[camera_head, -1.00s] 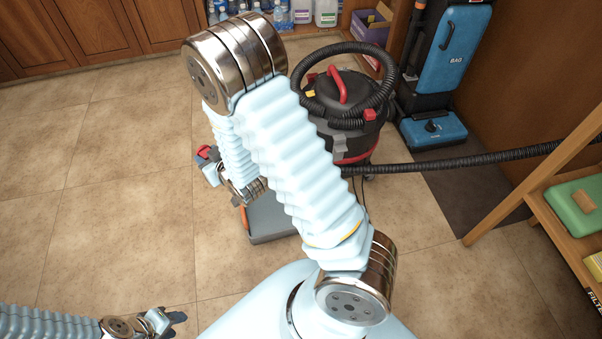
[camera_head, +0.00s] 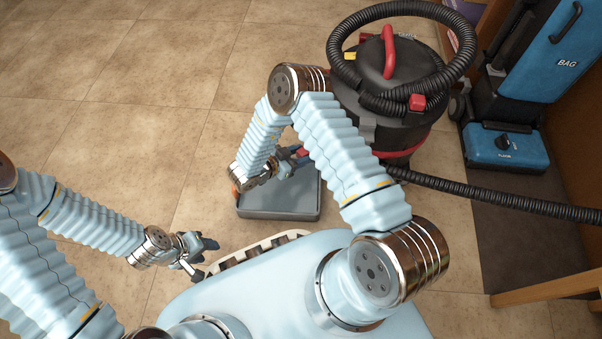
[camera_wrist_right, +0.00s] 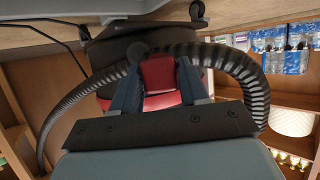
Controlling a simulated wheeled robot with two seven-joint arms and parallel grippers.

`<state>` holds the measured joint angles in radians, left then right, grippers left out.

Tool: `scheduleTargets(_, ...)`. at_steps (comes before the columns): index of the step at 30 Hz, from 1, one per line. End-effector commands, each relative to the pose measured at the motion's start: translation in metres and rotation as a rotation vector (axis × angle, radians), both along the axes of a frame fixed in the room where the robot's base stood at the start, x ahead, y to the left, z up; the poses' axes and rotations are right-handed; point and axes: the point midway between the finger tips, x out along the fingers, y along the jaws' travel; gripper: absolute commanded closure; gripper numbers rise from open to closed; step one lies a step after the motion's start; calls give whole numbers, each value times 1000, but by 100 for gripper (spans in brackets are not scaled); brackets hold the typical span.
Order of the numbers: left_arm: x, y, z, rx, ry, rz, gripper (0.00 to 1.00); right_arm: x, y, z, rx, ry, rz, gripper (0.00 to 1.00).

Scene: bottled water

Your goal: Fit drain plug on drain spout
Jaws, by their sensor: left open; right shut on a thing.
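The wet vacuum (camera_head: 385,110), black with a red handle and red band, stands right of my right gripper (camera_head: 297,158). That gripper is shut on a small red piece (camera_head: 303,153), apparently the drain plug, low over the grey pan. In the right wrist view the red piece (camera_wrist_right: 160,72) sits between the blue fingers, with the vacuum's dark body behind. I cannot make out the drain spout for certain, nor whether the plug touches it. My left gripper (camera_head: 206,258) is open and empty, low over the floor at lower left.
A grey pan (camera_head: 280,214) lies on the floor beside the vacuum. The black hose (camera_head: 500,200) runs right across the floor. A blue upright cleaner (camera_head: 505,150) stands on a dark mat. Floor at upper left is clear.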

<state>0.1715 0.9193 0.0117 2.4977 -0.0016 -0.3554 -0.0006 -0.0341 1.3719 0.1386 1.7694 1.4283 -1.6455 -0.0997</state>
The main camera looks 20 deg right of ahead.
Motion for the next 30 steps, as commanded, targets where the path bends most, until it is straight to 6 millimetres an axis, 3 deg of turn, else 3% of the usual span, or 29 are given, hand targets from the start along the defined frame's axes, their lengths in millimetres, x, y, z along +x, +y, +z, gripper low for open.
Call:
scheduleTargets(1,0,0,-8,0,-1,0,52,-9,3,-15,2,1,-47,100)
scheduleTargets(5,0,0,-11,0,-1,1,52,-23,7,-25,0,-2,-117,100)
scheduleTargets(11,0,1,-9,0,-1,1,52,-25,-3,-25,0,-4,-133,100)
scheduleTargets(21,0,0,-9,0,-1,1,52,-21,-36,-25,0,-4,-131,100)
scheduleTargets(30,0,0,-9,0,-1,1,52,-20,-49,-25,1,-5,-129,100)
